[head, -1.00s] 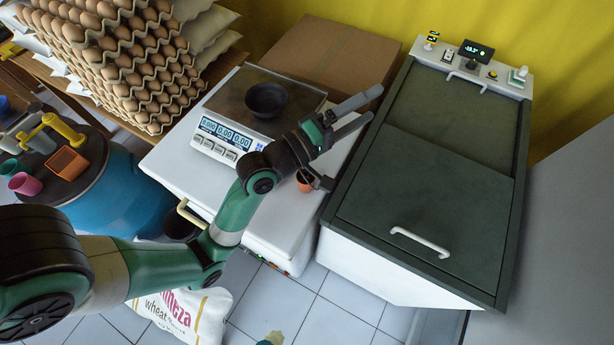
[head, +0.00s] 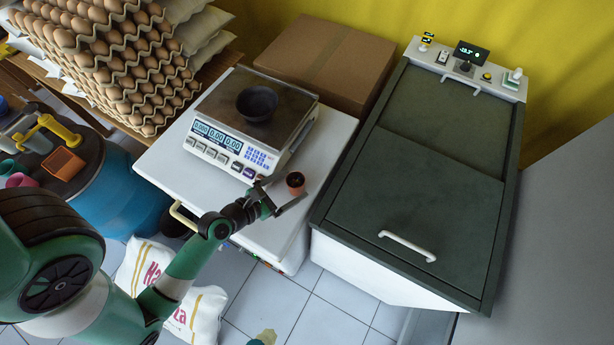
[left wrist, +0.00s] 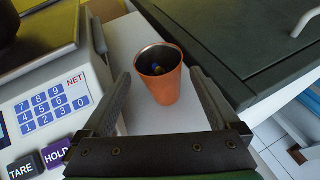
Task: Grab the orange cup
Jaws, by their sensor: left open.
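The orange cup (head: 295,184) stands upright on the white worktop, right of the scale. In the left wrist view the orange cup (left wrist: 159,74) shows a dark inside with something small in it that I cannot make out. My left gripper (head: 287,192) is open and low over the worktop, just on the near side of the cup. In the left wrist view the open fingers of my left gripper (left wrist: 162,95) point at the cup, one to each side, with no clear contact. My right gripper is not in view.
The scale (head: 226,148) with a dark bowl (head: 257,103) on it stands close left of the cup. A dark-lidded chest (head: 415,210) stands to the right. Egg trays (head: 110,65) are stacked at the back left. The white worktop (head: 325,150) is bare behind the cup.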

